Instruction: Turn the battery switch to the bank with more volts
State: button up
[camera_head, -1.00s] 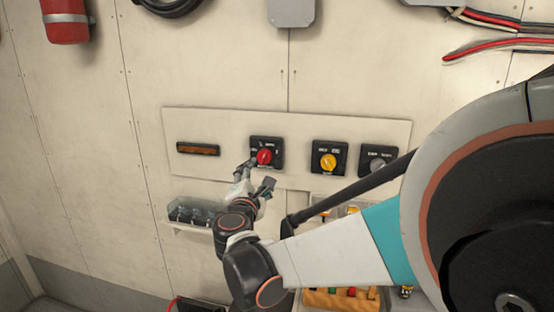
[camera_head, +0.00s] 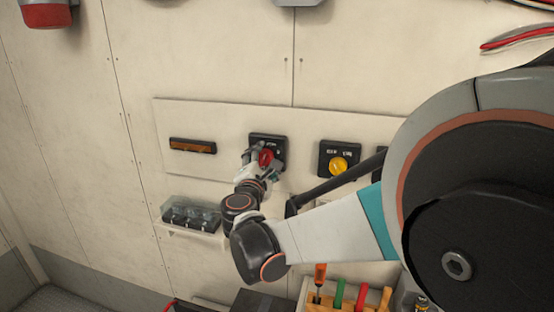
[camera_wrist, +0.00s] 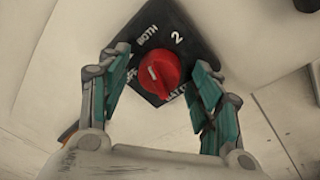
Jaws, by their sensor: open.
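The battery switch (camera_head: 280,148) is a black square plate with a red knob (camera_head: 265,158), on the pale wall panel. In the wrist view the red knob (camera_wrist: 158,74) has a light mark on its face. The words BOTH and 2 read on the plate (camera_wrist: 178,20); other labels are partly hidden. My gripper (camera_head: 262,166) is at the switch. In the wrist view its teal-padded fingers (camera_wrist: 158,88) stand open on either side of the knob, with gaps beside it. A narrow amber display (camera_head: 192,146) is left of the switch; its reading is too small to tell.
A black switch with a yellow knob (camera_head: 338,166) is to the right, partly near my arm. A clear-covered box (camera_head: 190,213) sits below left. Tools with coloured handles (camera_head: 340,292) stand in a rack at the bottom.

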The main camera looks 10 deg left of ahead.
jog(key=c, duration=1.1)
jog(key=shift+o, duration=0.2)
jog(key=m+b, duration=0.1)
jog(key=m, duration=0.1)
jog(key=m+b, duration=0.1)
jog(key=m, duration=0.1)
jog(key=shift+f+m+t, duration=0.2)
jog(key=shift+m+t, duration=0.1)
jog(key=shift+m+h+b, duration=0.3)
jog(key=shift+m+b, duration=0.5)
jog(key=shift+m, duration=1.5)
jog(key=o, duration=1.1)
jog(key=shift+c, duration=0.2)
